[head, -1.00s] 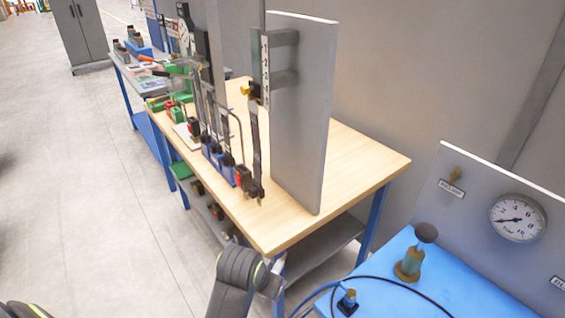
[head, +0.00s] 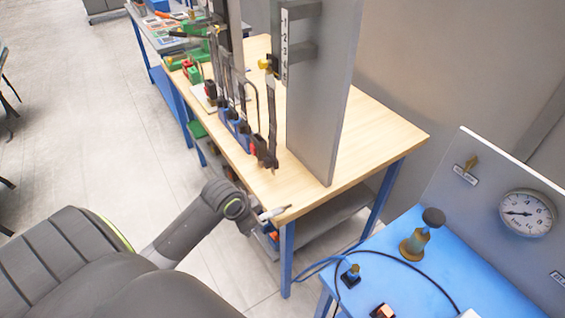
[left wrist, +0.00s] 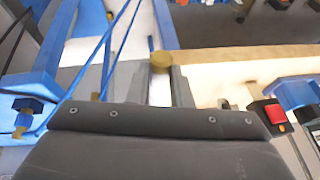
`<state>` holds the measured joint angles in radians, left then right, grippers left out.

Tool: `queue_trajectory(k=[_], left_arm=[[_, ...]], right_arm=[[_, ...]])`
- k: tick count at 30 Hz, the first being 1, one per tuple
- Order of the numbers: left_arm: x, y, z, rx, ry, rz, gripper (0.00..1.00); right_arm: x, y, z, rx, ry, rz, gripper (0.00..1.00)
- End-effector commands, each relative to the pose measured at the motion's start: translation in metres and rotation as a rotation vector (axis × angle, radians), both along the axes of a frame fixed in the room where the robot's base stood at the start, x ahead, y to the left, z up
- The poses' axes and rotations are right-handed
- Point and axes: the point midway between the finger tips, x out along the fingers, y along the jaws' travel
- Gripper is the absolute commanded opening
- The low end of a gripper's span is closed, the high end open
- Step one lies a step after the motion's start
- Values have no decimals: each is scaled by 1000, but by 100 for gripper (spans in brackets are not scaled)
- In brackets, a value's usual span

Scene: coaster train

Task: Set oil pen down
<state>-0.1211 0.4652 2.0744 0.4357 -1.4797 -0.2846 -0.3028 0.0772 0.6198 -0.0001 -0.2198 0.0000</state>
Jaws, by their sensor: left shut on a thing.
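My left gripper (head: 258,217) is beside the near corner of the wooden bench. In the left wrist view its fingers (left wrist: 161,88) are shut around the oil pen (left wrist: 160,92), which has a pale body and a brass-coloured end. In the head view the pen (head: 274,212) shows as a short, thin, pale piece, lying nearly level and sticking out to the right. I cannot tell whether it touches the bench. My right gripper is not in view.
The wooden bench top (head: 385,130) is clear near its front corner and right of the upright grey panel (head: 325,100). Tools in blue holders (head: 238,132) line its left edge. A blue table (head: 395,270) at right holds a brass fitting (head: 414,243), black cable and a gauge panel.

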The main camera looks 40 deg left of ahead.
Motion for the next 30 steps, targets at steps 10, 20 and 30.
queue_trajectory(k=[10,20,30], left_arm=[[82,-6,4,-2,0,1,0],[134,-10,2,-1,0,0,0],[140,-10,-18,-1,6,1,0]], right_arm=[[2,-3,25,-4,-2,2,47],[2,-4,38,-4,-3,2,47],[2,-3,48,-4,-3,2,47]])
